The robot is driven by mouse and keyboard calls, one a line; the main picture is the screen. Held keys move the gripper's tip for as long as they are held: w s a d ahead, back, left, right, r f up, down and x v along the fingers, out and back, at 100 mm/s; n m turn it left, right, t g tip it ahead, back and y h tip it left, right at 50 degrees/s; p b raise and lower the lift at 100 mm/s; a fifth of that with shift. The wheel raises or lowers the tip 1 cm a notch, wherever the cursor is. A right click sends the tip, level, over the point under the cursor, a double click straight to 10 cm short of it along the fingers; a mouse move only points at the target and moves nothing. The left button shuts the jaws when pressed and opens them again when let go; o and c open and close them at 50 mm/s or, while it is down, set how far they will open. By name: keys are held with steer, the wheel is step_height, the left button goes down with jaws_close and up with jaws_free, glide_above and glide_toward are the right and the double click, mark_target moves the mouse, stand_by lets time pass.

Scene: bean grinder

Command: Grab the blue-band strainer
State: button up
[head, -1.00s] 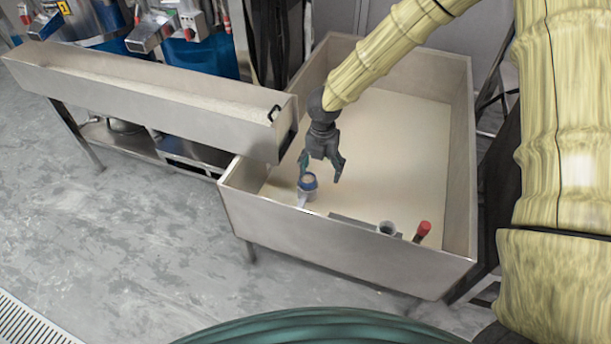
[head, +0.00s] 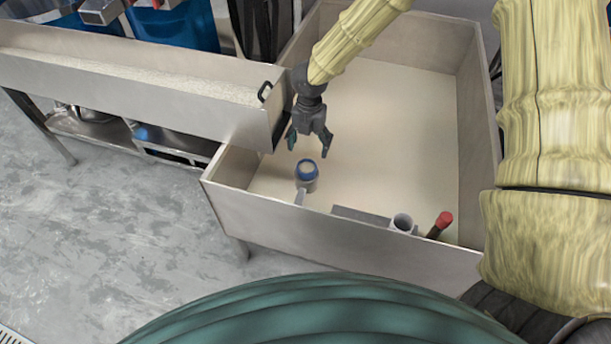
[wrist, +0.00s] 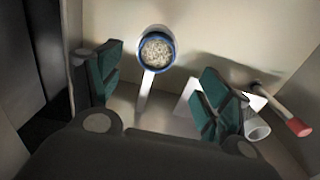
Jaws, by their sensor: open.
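The blue-band strainer (head: 307,175) stands in the large bin near its front left wall, with its handle pointing toward the front. In the wrist view the strainer (wrist: 157,52) shows a blue rim around a pale, speckled inside, and its light handle points down the picture. My gripper (head: 307,143) is open and empty above the strainer and a little behind it. In the wrist view my gripper's (wrist: 160,92) two green-padded fingers are spread, with the strainer's cup beyond them and its handle between them. Nothing touches the strainer.
The bin's front wall (head: 330,240) is close to the strainer. A grey cup (head: 402,223) and a red-tipped rod (head: 441,223) are to its right, by a flat grey piece (head: 361,214). A long trough (head: 150,95) stands at left. The bin's middle floor is clear.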

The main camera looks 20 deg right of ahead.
glide_toward(307, 167)
steer(key=s+f, duration=0.1)
steer(key=s, duration=0.1)
steer(key=shift+s+a+f+b, duration=0.15)
steer(key=shift+f+b, duration=0.25)
steer(key=shift+f, duration=0.5)
steer(key=shift+a+f+b, duration=0.15)
steer(key=shift+f+b, duration=0.2)
steer(key=shift+f, duration=0.6)
steer(key=shift+s+a+f+b, duration=0.15)
steer(key=shift+f+b, duration=0.25)
steer(key=shift+f, duration=0.5)
steer(key=c, duration=1.2)
